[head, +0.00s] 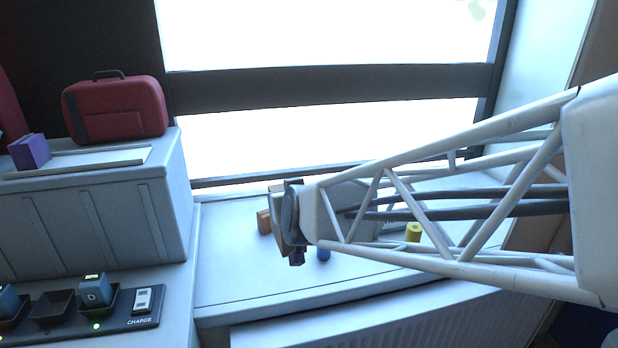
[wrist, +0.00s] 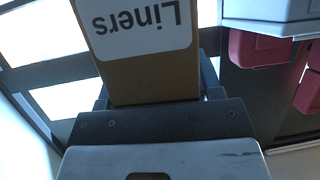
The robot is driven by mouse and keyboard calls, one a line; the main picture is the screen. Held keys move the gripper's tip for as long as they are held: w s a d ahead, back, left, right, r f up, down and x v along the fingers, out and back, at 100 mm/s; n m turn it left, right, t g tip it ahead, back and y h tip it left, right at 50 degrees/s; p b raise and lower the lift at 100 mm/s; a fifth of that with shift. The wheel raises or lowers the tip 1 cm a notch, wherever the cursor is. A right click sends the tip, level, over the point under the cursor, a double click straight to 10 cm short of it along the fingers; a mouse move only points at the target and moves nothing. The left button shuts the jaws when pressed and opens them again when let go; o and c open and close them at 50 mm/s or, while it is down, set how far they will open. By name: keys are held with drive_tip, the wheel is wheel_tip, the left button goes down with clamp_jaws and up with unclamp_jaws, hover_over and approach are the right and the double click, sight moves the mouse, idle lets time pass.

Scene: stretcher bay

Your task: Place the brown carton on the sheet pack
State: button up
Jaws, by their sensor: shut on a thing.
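The brown carton (wrist: 150,80), with a white label reading "Liners" upside down, fills the top middle of the wrist view. My gripper (wrist: 153,92) is shut on it, with dark fingers on either side. In the head view, my gripper (head: 284,222) is above the pale sill by the window, and an orange-brown part, likely the carton (head: 264,222), shows at its left. The arm hides the rest. I cannot pick out the sheet pack with certainty in either view.
A red case (head: 115,108), a purple block (head: 30,152) and a flat white-edged piece (head: 85,160) are on the grey cabinet (head: 95,215) at left. A charging dock (head: 75,318) is in front. A blue item (head: 323,254) and a yellow item (head: 413,231) stand on the sill.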

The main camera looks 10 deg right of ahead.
drive_tip(key=w+d+m+h, duration=0.2)
drive_tip(key=w+d, duration=0.3)
drive_tip(key=d, duration=0.6)
drive_tip(key=w+d+m+h, duration=0.2)
drive_tip(key=w+d, duration=0.3)
drive_tip(key=d, duration=0.6)
drive_tip(key=w+d+m+h, duration=0.15)
drive_tip(key=w+d, duration=0.35)
drive_tip(key=d, duration=0.6)
drive_tip(key=shift+g+h, duration=0.4)
drive_tip(key=shift+h, duration=0.15)
drive_tip(key=shift+s+a+f, duration=0.1)
drive_tip(key=shift+f, duration=1.2)
drive_tip(key=shift+s+f, duration=0.1)
drive_tip(key=shift+f, duration=1.2)
drive_tip(key=w+d, duration=0.2)
drive_tip(key=w, duration=0.5)
drive_tip(key=w+d+f, duration=0.1)
drive_tip(key=w+d, duration=0.2)
drive_tip(key=w, duration=0.5)
drive_tip(key=shift+d+f, duration=0.25)
